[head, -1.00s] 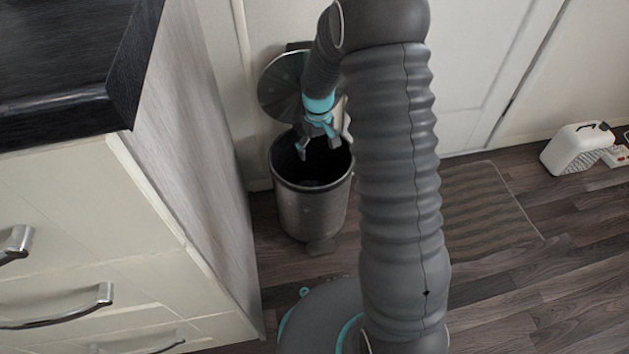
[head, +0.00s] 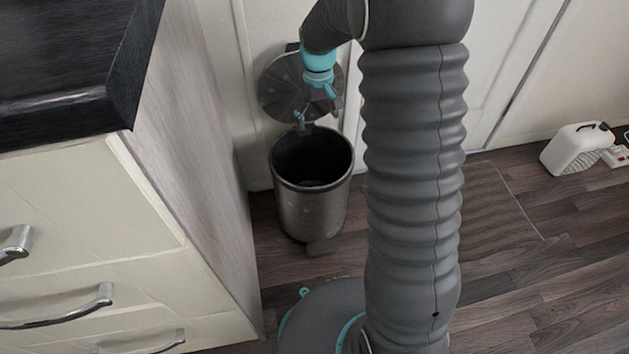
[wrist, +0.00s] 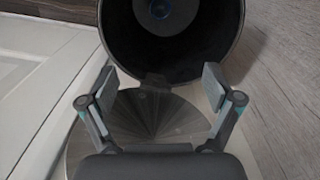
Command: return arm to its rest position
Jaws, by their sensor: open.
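My gripper (head: 318,116) is above the back rim of a metal pedal bin (head: 312,210), in front of its raised round lid (head: 283,88). In the wrist view, my gripper (wrist: 161,88) has its two fingers spread wide with nothing between them. The bin (wrist: 222,62) stands open ahead of the fingers there, and its lid (wrist: 150,125) shows behind and between them. My arm rises on the right and bends over toward the bin.
A drawer cabinet (head: 110,230) with a dark worktop (head: 70,70) stands close on the left. A pale door (head: 500,60) is behind. A white jug (head: 575,148) stands at the far right.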

